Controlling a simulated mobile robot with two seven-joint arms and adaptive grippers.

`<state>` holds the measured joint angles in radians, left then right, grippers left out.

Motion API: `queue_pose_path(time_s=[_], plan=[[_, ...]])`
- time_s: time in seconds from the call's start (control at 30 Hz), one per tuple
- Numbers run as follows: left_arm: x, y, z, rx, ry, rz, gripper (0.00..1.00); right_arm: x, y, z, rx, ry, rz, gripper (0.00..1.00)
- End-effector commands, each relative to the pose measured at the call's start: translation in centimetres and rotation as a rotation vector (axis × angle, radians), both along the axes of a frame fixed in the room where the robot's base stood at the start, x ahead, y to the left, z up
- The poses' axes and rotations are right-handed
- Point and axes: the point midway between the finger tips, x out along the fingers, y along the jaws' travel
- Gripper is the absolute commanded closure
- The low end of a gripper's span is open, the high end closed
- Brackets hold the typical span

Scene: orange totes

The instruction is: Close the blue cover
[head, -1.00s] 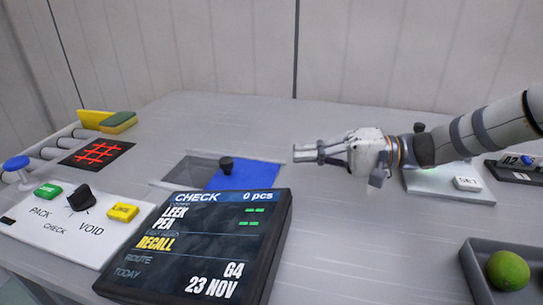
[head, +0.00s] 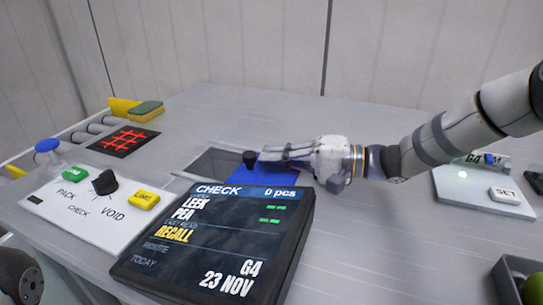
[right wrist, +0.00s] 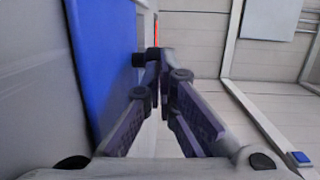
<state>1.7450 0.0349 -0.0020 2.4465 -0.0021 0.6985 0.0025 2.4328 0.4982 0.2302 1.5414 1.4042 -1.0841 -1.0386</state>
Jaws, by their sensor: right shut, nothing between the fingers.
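The blue cover (head: 245,177) lies flat in the grey table, with a dark open recess (head: 207,164) showing to its left. A black knob (head: 250,158) stands on the cover near its left edge. My right gripper (head: 264,156) is shut and empty, low over the cover, its fingertips at the right side of the knob. In the right wrist view, the cover (right wrist: 105,60) fills the left and the knob (right wrist: 139,60) is right beside the shut fingertips (right wrist: 157,58); whether they touch is unclear. My left gripper is not seen.
The check screen (head: 215,240) stands just in front of the cover and hides part of its near side. A white panel with a black dial (head: 104,182) is at left. A scale (head: 465,190) and a grey tray (head: 510,275) are at right.

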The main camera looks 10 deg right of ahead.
Motion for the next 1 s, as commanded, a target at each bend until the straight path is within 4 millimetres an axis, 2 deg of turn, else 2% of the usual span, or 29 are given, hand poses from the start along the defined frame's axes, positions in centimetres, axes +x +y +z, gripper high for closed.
queue_pose_path(time_s=[0.47,0.57,0.8,1.0], plan=[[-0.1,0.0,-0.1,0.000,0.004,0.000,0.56,0.4,0.9,-0.1,0.001,0.001,0.002,1.00],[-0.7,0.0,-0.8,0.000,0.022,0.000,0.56,1.3,2.2,-0.6,0.001,0.003,0.004,1.00],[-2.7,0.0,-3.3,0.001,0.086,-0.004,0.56,5.0,7.6,-1.2,-0.001,0.008,0.004,1.00],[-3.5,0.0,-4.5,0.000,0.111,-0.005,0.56,6.8,10.2,-0.6,0.000,0.005,0.002,1.00]])
